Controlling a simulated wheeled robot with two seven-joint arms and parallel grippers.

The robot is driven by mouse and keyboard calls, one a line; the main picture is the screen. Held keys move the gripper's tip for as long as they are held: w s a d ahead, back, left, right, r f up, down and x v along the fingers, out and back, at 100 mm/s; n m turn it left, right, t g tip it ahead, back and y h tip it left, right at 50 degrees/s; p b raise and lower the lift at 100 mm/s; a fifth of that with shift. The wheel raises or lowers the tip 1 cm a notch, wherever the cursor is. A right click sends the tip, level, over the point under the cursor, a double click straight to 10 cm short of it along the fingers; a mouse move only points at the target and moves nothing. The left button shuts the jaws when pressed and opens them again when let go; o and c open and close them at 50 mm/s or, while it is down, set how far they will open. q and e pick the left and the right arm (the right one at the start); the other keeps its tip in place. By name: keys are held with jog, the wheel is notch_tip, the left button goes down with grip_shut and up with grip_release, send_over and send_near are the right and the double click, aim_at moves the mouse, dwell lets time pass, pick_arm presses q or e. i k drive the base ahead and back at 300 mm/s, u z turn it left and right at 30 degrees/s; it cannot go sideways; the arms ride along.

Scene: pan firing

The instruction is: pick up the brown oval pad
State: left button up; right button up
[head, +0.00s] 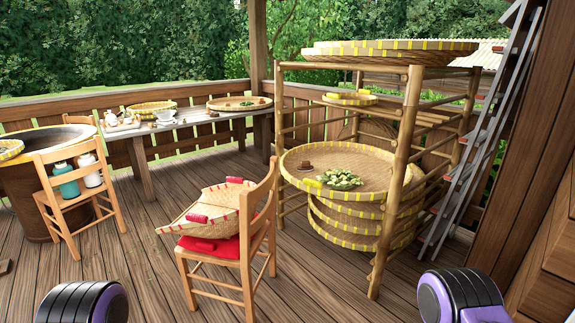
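I cannot clearly pick out a brown oval pad in the head view. A small brown object (306,166) lies on the large round woven tray (365,160) of the bamboo rack, left of a pile of green leaves (338,179). It is too small to tell whether it is an oval pad. Neither of my grippers shows; only black and purple parts of my arms show at the bottom left and bottom right.
A wooden chair (262,232) with a woven basket (212,207) on its red seat stands mid-floor. A bamboo rack (403,150) stands at right, a long table (190,125) at the back. A large pot (20,200) and another chair (68,180) stand left. The front floor is clear.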

aim_at(304, 167)
jog(key=z, duration=0.5)
jog(key=i, duration=0.9)
jog(key=z, duration=0.4)
jog(key=i, duration=1.5)
jog(key=u, duration=0.05)
